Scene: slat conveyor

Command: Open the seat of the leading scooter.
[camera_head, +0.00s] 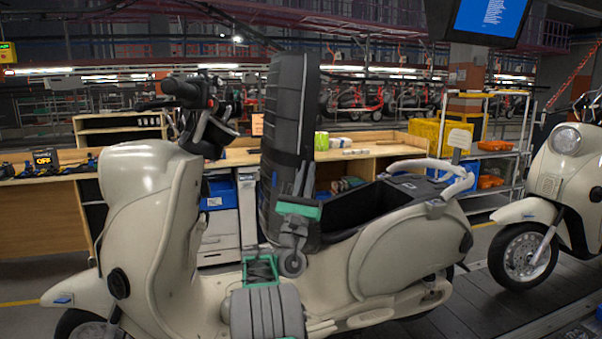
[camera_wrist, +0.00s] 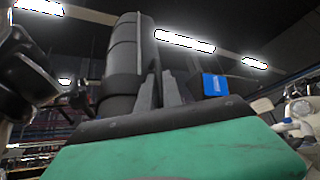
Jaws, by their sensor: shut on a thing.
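The cream leading scooter (camera_head: 390,254) stands side-on across the head view, its front to the left. Its black seat (camera_head: 285,110) stands upright, hinged at the front end, and the dark storage space (camera_head: 350,213) under it is open to view. My gripper (camera_head: 304,172), with its green body, is at the lower right side of the raised seat, fingers pointing up and shut on it. The exact contact is hard to see. In the wrist view the seat (camera_wrist: 123,55) rises beside my gripper fingers (camera_wrist: 162,85).
A second cream scooter (camera_head: 545,215) stands behind on the slat conveyor (camera_head: 500,305). A wooden workbench (camera_head: 375,140) and a shelf with yellow crates (camera_head: 428,135) and orange trays (camera_head: 494,146) stand beyond. A screen (camera_head: 488,18) hangs at the top right.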

